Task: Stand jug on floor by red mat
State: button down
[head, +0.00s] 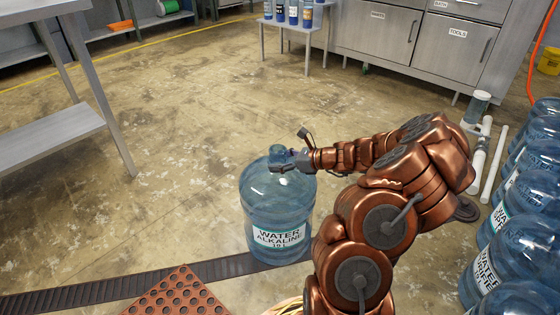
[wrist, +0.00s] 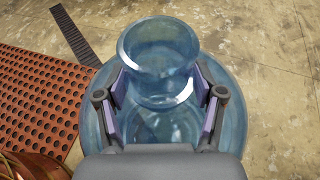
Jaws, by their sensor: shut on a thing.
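A large blue jug (head: 277,210) labelled "WATER ALKALINE" is upright in the middle of the head view. Its lower edge meets the dark floor strip, and I cannot tell whether its base touches the floor. My gripper (head: 292,161) is shut on the jug's neck from the right. In the wrist view the neck and mouth of the jug (wrist: 158,60) sit between the two fingers of my gripper (wrist: 160,92). The red mat (head: 178,295), with round holes, lies at the bottom of the head view, left of the jug. It also shows in the wrist view (wrist: 45,95).
Several water jugs (head: 520,205) stand at the right edge. A dark grated strip (head: 75,298) crosses the floor. A metal table (head: 50,140) stands left, and steel cabinets (head: 400,40) stand at the back. White pipes (head: 493,165) lie behind my arm. The middle floor is clear.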

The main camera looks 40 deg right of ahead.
jog(key=shift+c, duration=0.7)
grip_release()
